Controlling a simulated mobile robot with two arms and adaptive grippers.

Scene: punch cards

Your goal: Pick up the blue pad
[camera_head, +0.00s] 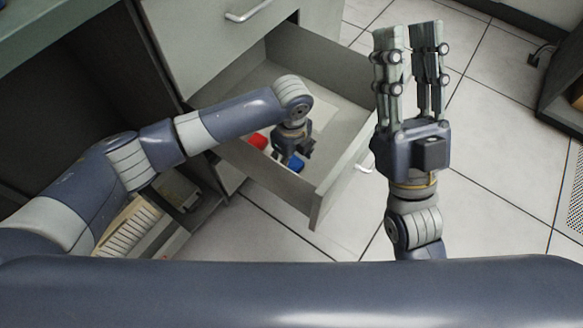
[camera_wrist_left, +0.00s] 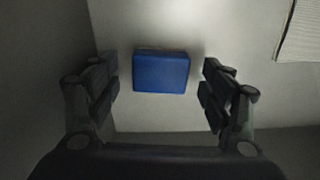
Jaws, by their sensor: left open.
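The blue pad (camera_head: 295,163) lies in the open drawer, partly hidden by my left gripper in the head view. In the left wrist view the blue pad (camera_wrist_left: 161,72) is a whole blue block on the drawer floor, between and beyond the fingertips. My left gripper (camera_head: 292,154) reaches down into the drawer above the pad. Its two fingers (camera_wrist_left: 160,88) are open, one on each side of the pad, and do not appear to touch it. My right gripper (camera_head: 408,30) points up, away from the drawer, with its fingers apart and nothing between them.
The open drawer (camera_head: 345,110) has walls around my left gripper. A red object (camera_head: 258,141) lies in it, left of the pad. A pale sheet (camera_wrist_left: 301,32) lies at the upper right in the wrist view. Tiled floor (camera_head: 500,130) is free on the right.

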